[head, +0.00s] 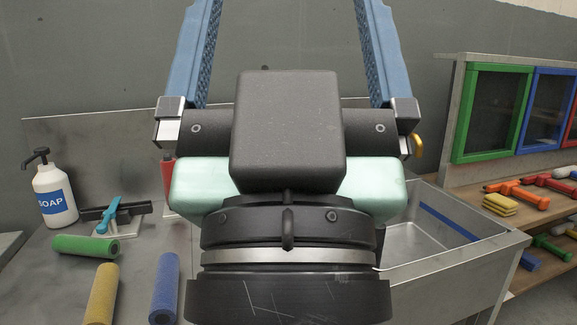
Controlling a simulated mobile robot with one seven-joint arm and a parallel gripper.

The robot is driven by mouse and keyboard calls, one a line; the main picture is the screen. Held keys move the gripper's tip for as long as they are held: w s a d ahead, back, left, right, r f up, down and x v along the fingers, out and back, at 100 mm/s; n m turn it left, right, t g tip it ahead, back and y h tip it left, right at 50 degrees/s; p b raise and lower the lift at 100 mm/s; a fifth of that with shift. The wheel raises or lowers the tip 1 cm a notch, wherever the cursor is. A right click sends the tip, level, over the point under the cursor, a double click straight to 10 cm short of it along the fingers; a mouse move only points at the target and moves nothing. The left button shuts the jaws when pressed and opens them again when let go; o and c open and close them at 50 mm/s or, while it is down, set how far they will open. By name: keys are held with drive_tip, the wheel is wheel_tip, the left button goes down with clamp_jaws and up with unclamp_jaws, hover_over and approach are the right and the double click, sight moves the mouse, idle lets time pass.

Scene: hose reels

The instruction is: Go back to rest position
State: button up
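My gripper (286,12) fills the middle of the head view, with its black wrist and pale green collar in front of the sink area. Its two blue fingers stand wide apart and point up and away, and run out of the top of the picture. The gap between them shows only the grey wall. No held object shows, but the very tips are cut off. The gripper body hides the middle of the counter and part of the sink.
A steel counter holds a soap bottle (53,190), a blue-handled tool (108,215), and green (86,246), yellow (102,294) and blue (164,288) rollers at left. A steel sink (440,235) is right. Shelves with coloured frames (492,112) and hand tools stand far right.

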wheel_tip(320, 180, up, 22)
drive_tip(key=p, duration=2)
drive_tip(key=shift+r, duration=0.25)
